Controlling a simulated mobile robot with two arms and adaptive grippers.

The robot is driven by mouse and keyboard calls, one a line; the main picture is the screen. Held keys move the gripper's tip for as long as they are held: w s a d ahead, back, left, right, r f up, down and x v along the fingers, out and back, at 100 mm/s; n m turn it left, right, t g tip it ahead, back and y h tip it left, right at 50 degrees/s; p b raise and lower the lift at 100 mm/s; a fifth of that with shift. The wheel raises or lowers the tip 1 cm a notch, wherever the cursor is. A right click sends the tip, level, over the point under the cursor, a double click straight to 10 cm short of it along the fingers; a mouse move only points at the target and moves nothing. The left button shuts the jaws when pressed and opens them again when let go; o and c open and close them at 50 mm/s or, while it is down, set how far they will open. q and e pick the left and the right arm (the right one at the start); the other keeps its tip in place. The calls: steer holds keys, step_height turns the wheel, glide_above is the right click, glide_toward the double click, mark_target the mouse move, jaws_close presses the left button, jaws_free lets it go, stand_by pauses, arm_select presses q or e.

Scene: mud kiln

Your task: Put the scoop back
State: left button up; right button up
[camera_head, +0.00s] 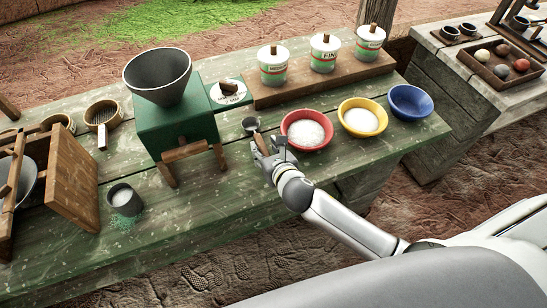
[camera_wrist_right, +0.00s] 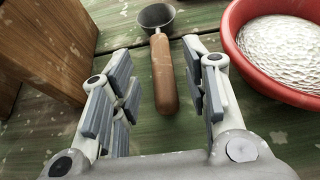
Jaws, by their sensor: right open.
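The scoop (camera_head: 251,124) has a dark metal bowl and a brown wooden handle. It lies on the green table (camera_head: 200,205), between the green grinder and the red bowl. In the right wrist view, the scoop's handle (camera_wrist_right: 163,82) points towards me, with its bowl at the far end. My right gripper (camera_head: 268,152) is open at the handle. In the right wrist view its fingers stand on either side of the handle's near end, with gaps showing. My left gripper is not in view.
A red bowl (camera_head: 307,130) of white powder stands close right of the gripper. Beyond it are yellow (camera_head: 362,117) and blue (camera_head: 410,103) bowls. The green grinder (camera_head: 178,112) stands left. Several lidded jars line a wooden board (camera_head: 325,83) behind. A dark cup (camera_head: 125,200) is front left.

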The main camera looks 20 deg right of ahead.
steer(key=v, duration=0.7)
stand_by(0.4)
